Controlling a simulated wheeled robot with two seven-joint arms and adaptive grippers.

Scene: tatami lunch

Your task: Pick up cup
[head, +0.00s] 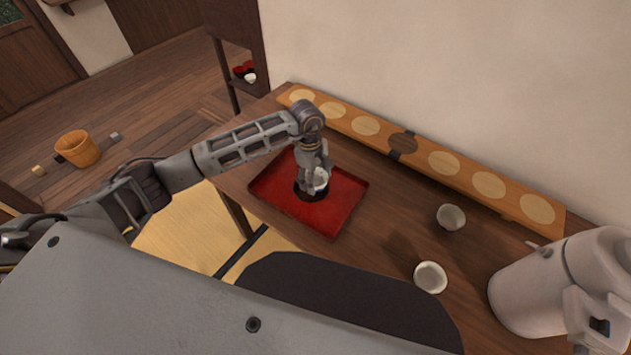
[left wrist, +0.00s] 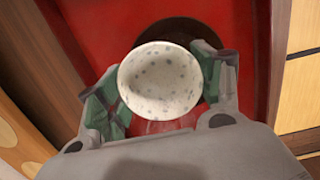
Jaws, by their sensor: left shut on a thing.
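A small white speckled cup (left wrist: 160,80) is between the green-padded fingers of my left gripper (left wrist: 160,95). In the head view the left gripper (head: 314,182) points down over the red tray (head: 338,214) and is shut on the cup (head: 321,179). A dark round shape, a shadow or a coaster, lies on the tray under the cup. I cannot tell whether the cup touches the tray. My right gripper is not clearly seen.
The wooden table (head: 385,250) has a long raised board (head: 400,147) with several pale discs along the wall. My right arm fills the table's right end. A wooden bucket (head: 77,149) stands on the floor at the left. The table between tray and loose cups is clear.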

